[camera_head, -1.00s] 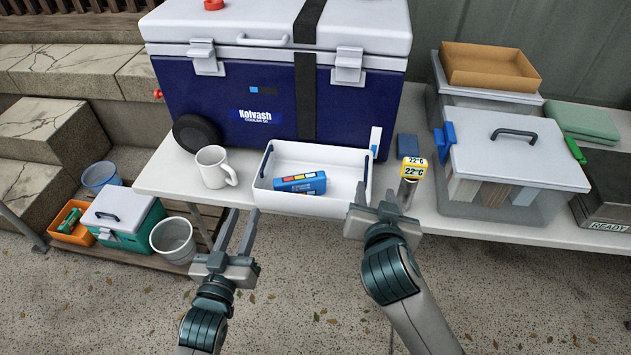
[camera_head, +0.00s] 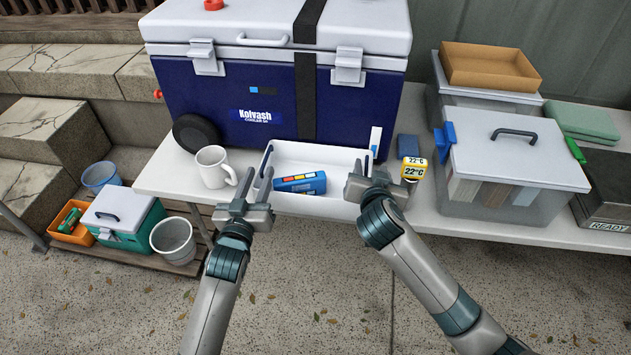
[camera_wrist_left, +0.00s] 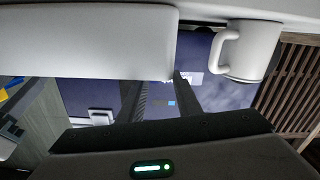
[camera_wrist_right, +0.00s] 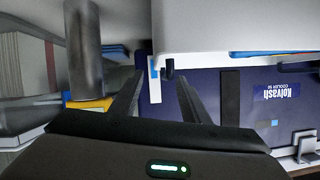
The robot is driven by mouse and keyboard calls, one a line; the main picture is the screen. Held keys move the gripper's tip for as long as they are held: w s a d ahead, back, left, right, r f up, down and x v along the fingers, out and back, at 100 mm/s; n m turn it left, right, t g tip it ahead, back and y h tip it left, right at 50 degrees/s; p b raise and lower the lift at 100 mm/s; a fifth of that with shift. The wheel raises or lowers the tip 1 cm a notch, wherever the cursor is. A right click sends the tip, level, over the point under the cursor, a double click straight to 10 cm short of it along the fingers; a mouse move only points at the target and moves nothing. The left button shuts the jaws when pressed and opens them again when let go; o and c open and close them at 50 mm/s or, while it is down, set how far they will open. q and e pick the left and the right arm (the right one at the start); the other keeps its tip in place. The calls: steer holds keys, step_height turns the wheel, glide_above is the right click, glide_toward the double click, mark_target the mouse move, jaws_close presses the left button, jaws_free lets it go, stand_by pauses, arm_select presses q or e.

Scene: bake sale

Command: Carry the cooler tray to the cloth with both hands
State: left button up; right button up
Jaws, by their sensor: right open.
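The white cooler tray (camera_head: 318,206) stands on the table in front of the blue cooler (camera_head: 262,105), with a blue pack (camera_head: 300,183) inside it. My left gripper (camera_head: 254,184) is at the tray's left end, fingers apart; in the left wrist view the tray's edge (camera_wrist_left: 90,45) lies near the fingertips. My right gripper (camera_head: 369,178) is open at the tray's right end; in the right wrist view the tray (camera_wrist_right: 235,28) is just beyond its fingers. I cannot tell whether either gripper touches the tray. I cannot identify the cloth with certainty.
A white mug (camera_head: 213,168) stands close left of the tray. A folded green thing (camera_head: 582,122) lies at the far right. A bucket (camera_head: 173,241) sits low at left.

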mark_target(261, 171)
arm_select(q)
steer(key=shift+w+d, duration=0.25)
steer(key=shift+w, duration=0.85)
steer(key=shift+w+d, duration=0.2)
steer(key=shift+w, duration=0.85)
arm_select(e)
steer(key=shift+x, duration=2.2)
arm_select(q)
steer(key=shift+c, duration=0.3)
arm_select(e)
steer(key=shift+c, duration=0.3)
arm_select(q)
steer(key=c, duration=0.5)
arm_select(e)
steer(key=c, duration=0.5)
arm_select(q)
jaws_close()
arm_select(e)
jaws_close()
steer(key=shift+r, duration=0.1)
